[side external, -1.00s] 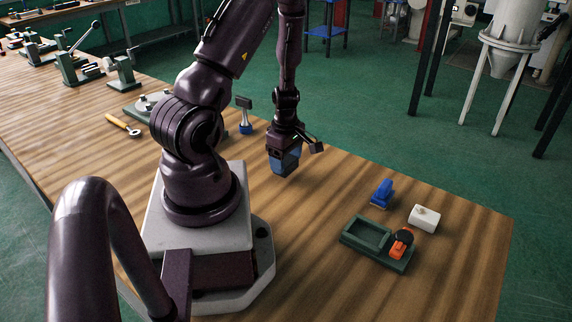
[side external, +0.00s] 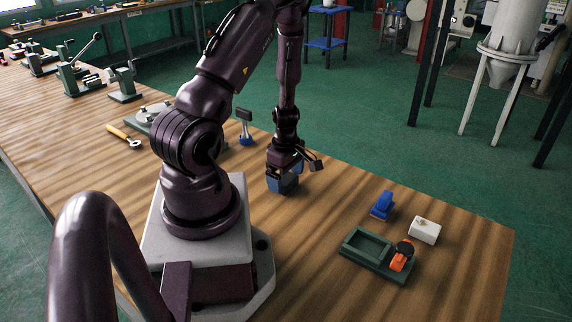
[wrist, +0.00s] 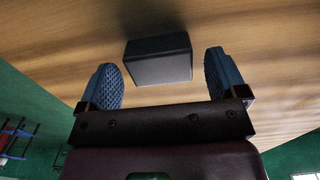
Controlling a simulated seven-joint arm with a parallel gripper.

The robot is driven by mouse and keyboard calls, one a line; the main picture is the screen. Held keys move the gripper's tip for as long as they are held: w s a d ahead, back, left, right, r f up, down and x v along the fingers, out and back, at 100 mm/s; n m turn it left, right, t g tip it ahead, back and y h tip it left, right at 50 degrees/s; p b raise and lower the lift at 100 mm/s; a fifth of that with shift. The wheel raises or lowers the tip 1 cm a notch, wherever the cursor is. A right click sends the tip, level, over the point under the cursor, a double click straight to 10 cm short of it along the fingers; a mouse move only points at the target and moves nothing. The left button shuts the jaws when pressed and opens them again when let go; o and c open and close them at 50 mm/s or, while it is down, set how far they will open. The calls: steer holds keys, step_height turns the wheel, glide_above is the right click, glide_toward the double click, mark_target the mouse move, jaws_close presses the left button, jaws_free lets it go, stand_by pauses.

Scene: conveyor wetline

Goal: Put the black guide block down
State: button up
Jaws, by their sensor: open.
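The black guide block (wrist: 158,60) shows in the wrist view as a dark box between my two blue fingertips, with a gap on each side. It appears to rest on the wooden table (wrist: 260,40). My gripper (wrist: 164,78) is open around it and touches it on neither side that I can see. In the side view my gripper (side external: 283,184) is low over the table, right of my base. The block is hard to tell apart from the fingers there.
A green tray (side external: 352,250) with an orange-and-black item (side external: 402,256) stands at the right. A blue item (side external: 382,205) and a white block (side external: 424,230) are behind it. A blue-and-black upright tool (side external: 245,128) stands left of my gripper. Bare table lies between gripper and tray.

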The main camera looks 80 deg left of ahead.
mark_target(286, 178)
step_height(286, 178, up, 11)
steer(key=w+d+r+m+t, duration=0.2)
steer(key=w+d+r+m, duration=0.4)
steer(key=d+r+m, duration=0.15)
steer(key=s+d+r+m+t, duration=0.1)
steer(key=s+d+r+m, duration=0.1)
steer(key=d+r+m, duration=0.5)
steer(key=s+d+r+m+t, duration=0.2)
steer(key=d+r+m, duration=0.5)
steer(key=d+m, duration=0.3)
steer(key=shift+d+r+m+t, duration=0.15)
steer(key=shift+r+m+t, duration=0.2)
steer(key=shift+m, duration=0.9)
